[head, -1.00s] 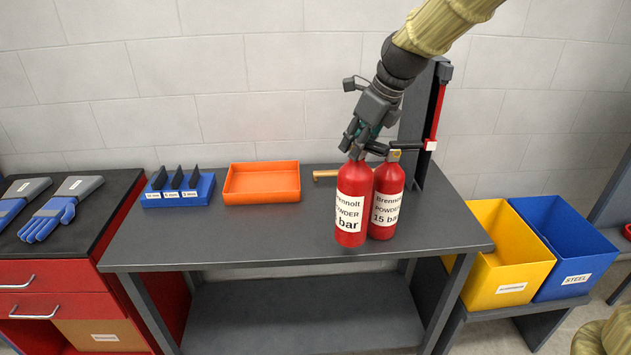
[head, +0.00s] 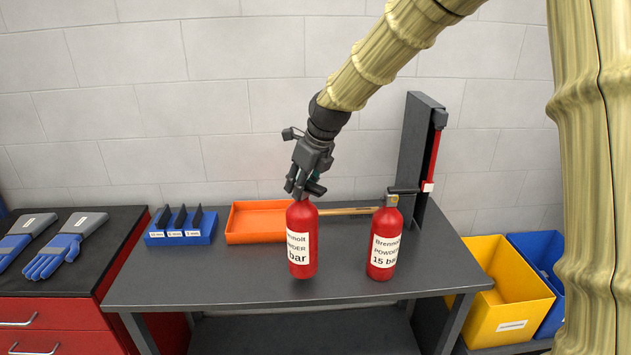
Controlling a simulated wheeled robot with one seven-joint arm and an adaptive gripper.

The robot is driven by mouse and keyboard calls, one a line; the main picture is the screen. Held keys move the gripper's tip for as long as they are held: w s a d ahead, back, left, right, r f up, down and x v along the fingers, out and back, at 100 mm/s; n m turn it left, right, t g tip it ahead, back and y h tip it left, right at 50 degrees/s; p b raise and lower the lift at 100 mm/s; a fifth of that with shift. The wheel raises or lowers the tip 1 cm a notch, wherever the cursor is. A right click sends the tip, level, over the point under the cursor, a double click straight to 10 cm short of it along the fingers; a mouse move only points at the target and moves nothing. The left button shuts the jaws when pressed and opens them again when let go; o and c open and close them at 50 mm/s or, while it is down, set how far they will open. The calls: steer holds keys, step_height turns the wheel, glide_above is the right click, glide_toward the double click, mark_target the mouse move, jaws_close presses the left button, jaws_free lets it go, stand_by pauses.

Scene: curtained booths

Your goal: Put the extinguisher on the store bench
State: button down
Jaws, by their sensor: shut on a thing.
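A red extinguisher (head: 308,238) with a white label hangs or stands at the middle of the grey bench (head: 225,270). My gripper (head: 302,190) is shut on its top, from above, and hides its valve and handle. I cannot tell whether its base touches the bench top. A second red extinguisher (head: 385,236), labelled Brennolt powder 15 bar, stands upright to the right, apart from the held one, with its black handle showing. Nothing in view names which bench is the store bench.
An orange tray (head: 237,228) and a blue divided holder (head: 165,238) sit at the back left. A wooden handle (head: 345,211) lies behind the extinguishers. A dark upright stand (head: 416,150) rises at back right. Gloves (head: 58,258) lie on the left cabinet; a yellow bin (head: 497,310) stands right.

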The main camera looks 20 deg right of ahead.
steer(key=shift+w+a+r, duration=0.15)
steer(key=shift+w+a, duration=0.2)
steer(key=shift+f+p, duration=1)
steer(key=shift+f, duration=0.85)
steer(key=c, duration=1.1)
jaws_free()
steer(key=shift+s, duration=0.2)
steer(key=shift+f, duration=0.1)
steer(key=shift+b+v, duration=1.7)
steer(key=shift+v, duration=4.4)
